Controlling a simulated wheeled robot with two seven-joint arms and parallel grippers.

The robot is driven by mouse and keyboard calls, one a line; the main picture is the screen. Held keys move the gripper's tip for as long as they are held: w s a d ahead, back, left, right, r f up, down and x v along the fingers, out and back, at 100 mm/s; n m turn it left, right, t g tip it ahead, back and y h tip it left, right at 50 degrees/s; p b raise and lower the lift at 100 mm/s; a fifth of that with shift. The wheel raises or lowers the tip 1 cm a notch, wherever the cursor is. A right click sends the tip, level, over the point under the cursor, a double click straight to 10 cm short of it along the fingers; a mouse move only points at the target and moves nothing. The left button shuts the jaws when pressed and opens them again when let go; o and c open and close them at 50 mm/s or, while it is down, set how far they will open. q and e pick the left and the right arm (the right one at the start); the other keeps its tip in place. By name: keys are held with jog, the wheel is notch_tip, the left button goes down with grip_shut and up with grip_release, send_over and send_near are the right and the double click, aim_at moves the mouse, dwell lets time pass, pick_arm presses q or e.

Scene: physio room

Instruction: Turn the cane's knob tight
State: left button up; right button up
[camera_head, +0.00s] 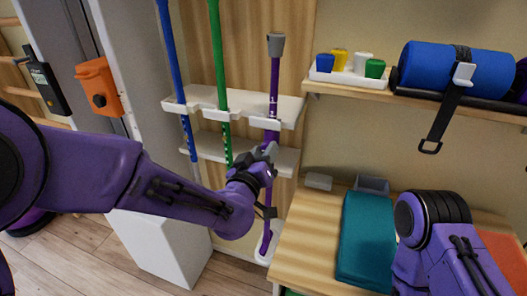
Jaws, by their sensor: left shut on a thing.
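The purple cane (275,80) with a grey top stands upright in the white rack (292,109), to the right of a green cane (219,70) and a blue cane (170,50). The knob is hidden behind the gripper, so I cannot see what part the fingers close on. The cane's lower end reaches a white base (266,257). My right arm shows at the lower right, but its gripper is outside the picture.
A wooden bench (305,250) with a teal block (367,235) stands to the right, below a shelf holding a blue roll (455,70) and a white tray (349,79) of small coloured cups. A white box (158,245) stands on the floor at left.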

pick_arm(q)
jog(key=shift+m, duration=2)
jog(key=o, duration=1)
jog(key=shift+o, duration=0.2)
jog(key=shift+s, duration=0.1)
jog(key=v, duration=1)
jog(key=shift+s+b, duration=0.2)
jog(key=shift+b, duration=0.2)
jog(key=shift+a, duration=0.1)
